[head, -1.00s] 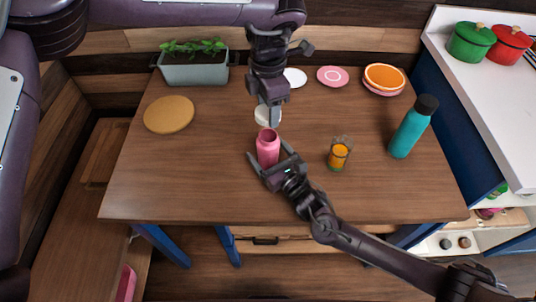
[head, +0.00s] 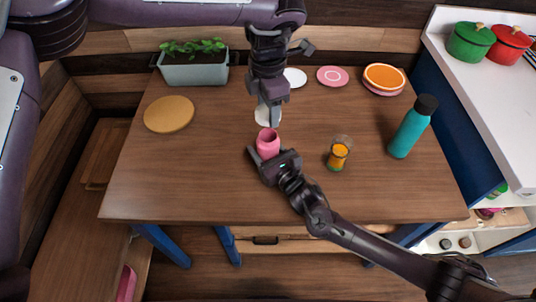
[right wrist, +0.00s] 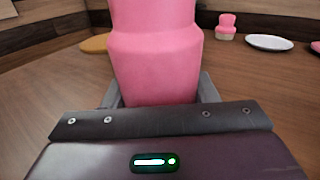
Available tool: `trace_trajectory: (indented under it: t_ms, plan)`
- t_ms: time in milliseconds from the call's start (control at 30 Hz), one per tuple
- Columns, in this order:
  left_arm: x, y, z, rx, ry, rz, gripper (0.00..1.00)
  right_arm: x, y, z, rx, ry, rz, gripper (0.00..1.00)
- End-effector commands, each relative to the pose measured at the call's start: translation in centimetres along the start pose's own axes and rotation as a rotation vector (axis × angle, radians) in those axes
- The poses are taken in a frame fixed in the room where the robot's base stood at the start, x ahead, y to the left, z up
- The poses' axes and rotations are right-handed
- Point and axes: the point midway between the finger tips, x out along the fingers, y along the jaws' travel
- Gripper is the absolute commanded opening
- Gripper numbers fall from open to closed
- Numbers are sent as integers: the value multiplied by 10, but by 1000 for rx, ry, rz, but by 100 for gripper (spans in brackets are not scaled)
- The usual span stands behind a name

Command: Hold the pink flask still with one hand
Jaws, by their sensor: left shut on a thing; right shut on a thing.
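The pink flask (head: 267,146) stands upright on the wooden table, its top open. In the right wrist view the flask (right wrist: 155,50) stands large between my right gripper's fingers (right wrist: 158,92). My right gripper (head: 265,158) is shut on its lower body, which the hand partly hides in the head view. My left gripper (head: 268,108) points down from above, just beyond the flask. It is shut on a pale round thing (head: 263,118) at its fingertips, partly hidden by the fingers; I cannot tell exactly what this is.
A round board (head: 169,114) and a planter (head: 194,70) are left. Plates (head: 333,76) lie along the back. A small pink-and-white thing (right wrist: 227,25) shows beyond. The front left is clear.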

Motion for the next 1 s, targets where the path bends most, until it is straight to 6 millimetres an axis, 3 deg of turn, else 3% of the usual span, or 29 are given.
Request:
trace_trajectory:
  t_ms: [167,500,1000]
  plan:
    - [5,0,0,0,1,-1,32,0,0,0,0,1,0,12]
    - [48,0,0,-1,0,-2,32,0,0,0,0,1,0,12]
    - [50,0,0,0,0,0,32,0,0,0,0,1,0,12]
